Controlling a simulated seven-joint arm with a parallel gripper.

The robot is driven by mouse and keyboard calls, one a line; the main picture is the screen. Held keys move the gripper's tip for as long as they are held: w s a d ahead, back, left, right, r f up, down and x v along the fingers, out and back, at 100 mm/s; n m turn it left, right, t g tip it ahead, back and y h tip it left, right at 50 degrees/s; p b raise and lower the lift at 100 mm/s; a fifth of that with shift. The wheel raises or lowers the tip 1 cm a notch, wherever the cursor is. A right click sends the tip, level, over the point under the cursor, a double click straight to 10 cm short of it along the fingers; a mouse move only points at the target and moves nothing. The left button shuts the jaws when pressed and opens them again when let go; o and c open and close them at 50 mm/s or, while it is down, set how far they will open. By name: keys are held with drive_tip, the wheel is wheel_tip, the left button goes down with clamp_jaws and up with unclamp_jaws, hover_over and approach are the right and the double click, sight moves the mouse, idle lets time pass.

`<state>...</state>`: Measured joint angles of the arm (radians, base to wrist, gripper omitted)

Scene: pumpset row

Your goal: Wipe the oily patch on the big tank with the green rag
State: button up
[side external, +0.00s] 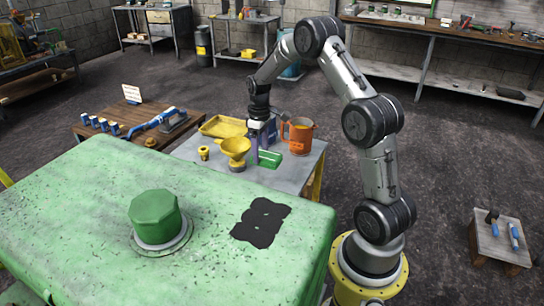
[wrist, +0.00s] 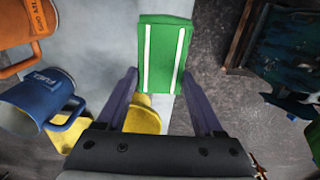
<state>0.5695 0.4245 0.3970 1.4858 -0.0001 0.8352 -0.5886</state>
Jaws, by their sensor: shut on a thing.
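The big green tank (side external: 90,215) fills the front left of the side view, with a green cap on top. The black oily patch (side external: 262,222) lies on its top, near the right end. The green rag (side external: 269,160) is over the grey side table behind the tank; it also shows in the wrist view with two white stripes (wrist: 164,50). My gripper (wrist: 160,76) has its purple fingers on either side of the rag and is shut on it. I cannot tell whether the rag touches the table. The patch is not in the wrist view.
A yellow funnel (side external: 233,148), a yellow tray (side external: 222,126) and an orange jug (side external: 299,137) stand on the side table (side external: 300,172), close around my gripper. A blue jug (wrist: 38,103) shows in the wrist view. A wooden table with a blue tool stands further left.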

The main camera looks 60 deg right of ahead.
drive_tip(key=w+a+r+n, duration=0.1)
drive_tip(key=w+a+r, duration=0.3)
drive_tip(key=a+r, duration=0.4)
drive_tip(key=w+a+r, duration=0.4)
drive_tip(key=a+r, duration=0.3)
drive_tip(key=a, duration=0.1)
drive_tip(key=s+a+r, duration=0.3)
drive_tip(key=a+r, duration=0.9)
drive_tip(key=a, duration=0.2)
drive_tip(key=s+a+r, duration=0.2)
drive_tip(key=s+a, duration=0.1)
drive_tip(key=s+a+r, duration=0.2)
drive_tip(key=s+a, duration=0.1)
drive_tip(key=s+a+r, duration=0.2)
drive_tip(key=s+a, duration=0.1)
drive_tip(key=a, duration=0.1)
drive_tip(key=shift+s, duration=0.25)
drive_tip(key=s+a+r, duration=0.1)
drive_tip(key=s+a, duration=0.1)
drive_tip(key=s, duration=0.5)
drive_tip(key=s+a+r+m, duration=0.1)
drive_tip(key=s+a+r, duration=0.1)
drive_tip(key=s, duration=0.4)
drive_tip(key=shift+s+a+r, duration=0.3)
drive_tip(key=shift+s+a, duration=0.1)
drive_tip(key=shift+a, duration=0.15)
drive_tip(key=shift+f, duration=0.1)
